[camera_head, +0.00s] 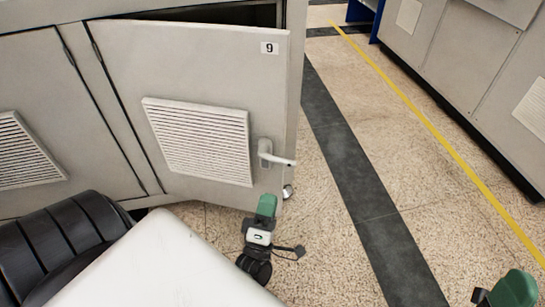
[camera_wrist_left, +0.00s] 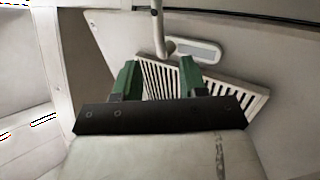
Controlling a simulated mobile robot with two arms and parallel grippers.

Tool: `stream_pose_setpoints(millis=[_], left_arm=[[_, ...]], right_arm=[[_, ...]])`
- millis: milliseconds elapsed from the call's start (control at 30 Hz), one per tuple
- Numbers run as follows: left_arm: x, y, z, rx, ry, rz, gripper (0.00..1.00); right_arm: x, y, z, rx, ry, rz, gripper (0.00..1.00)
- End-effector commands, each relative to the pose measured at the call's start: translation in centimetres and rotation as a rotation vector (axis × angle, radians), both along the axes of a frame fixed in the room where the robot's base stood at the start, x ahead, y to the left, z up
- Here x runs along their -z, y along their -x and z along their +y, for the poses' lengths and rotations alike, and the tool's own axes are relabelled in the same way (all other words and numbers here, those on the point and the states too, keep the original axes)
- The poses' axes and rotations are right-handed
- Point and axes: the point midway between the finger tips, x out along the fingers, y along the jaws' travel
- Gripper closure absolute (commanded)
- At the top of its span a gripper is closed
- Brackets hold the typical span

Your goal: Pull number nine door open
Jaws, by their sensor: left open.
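The number nine door (camera_head: 215,75) is a grey cabinet panel with a "9" label at its top right and a white louvred vent. It stands ajar, with a dark gap along its top. Its lever handle (camera_head: 275,154) is near the right edge. My left gripper (camera_head: 266,206) is just below the handle in the head view, apart from it. In the left wrist view its two green fingers (camera_wrist_left: 158,78) are spread, with nothing between them; the handle (camera_wrist_left: 158,30) is ahead of them. My right gripper (camera_head: 512,290) is partly cut off at the lower right corner.
A neighbouring closed door (camera_head: 45,100) is on the left. Speckled floor (camera_head: 345,250) with a dark strip (camera_head: 350,170) and a yellow line (camera_head: 440,140) lies clear to the right. Another grey cabinet row (camera_head: 470,80) stands across the aisle.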

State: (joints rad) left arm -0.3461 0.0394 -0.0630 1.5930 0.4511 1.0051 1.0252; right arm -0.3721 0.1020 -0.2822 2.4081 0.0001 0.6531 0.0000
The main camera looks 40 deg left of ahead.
Motion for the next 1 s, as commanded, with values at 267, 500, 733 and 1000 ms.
stream_pose_setpoints(millis=[267,500,733,1000], left_arm=[[0.5,0.7,-0.3,0.000,0.000,0.000,0.58],[0.4,0.6,-0.4,0.003,-0.012,0.026,0.78],[1.8,-0.1,-2.6,0.052,-0.207,0.374,1.00],[7.7,5.0,-5.6,0.250,-0.667,1.004,1.00]], right_arm=[[0.0,-0.1,0.0,0.001,0.004,0.011,0.23],[0.3,-0.8,0.2,0.002,0.013,0.042,0.23],[5.8,-7.8,1.9,0.011,0.133,0.422,0.23],[22.9,-9.6,1.2,0.031,0.349,1.169,0.23]])
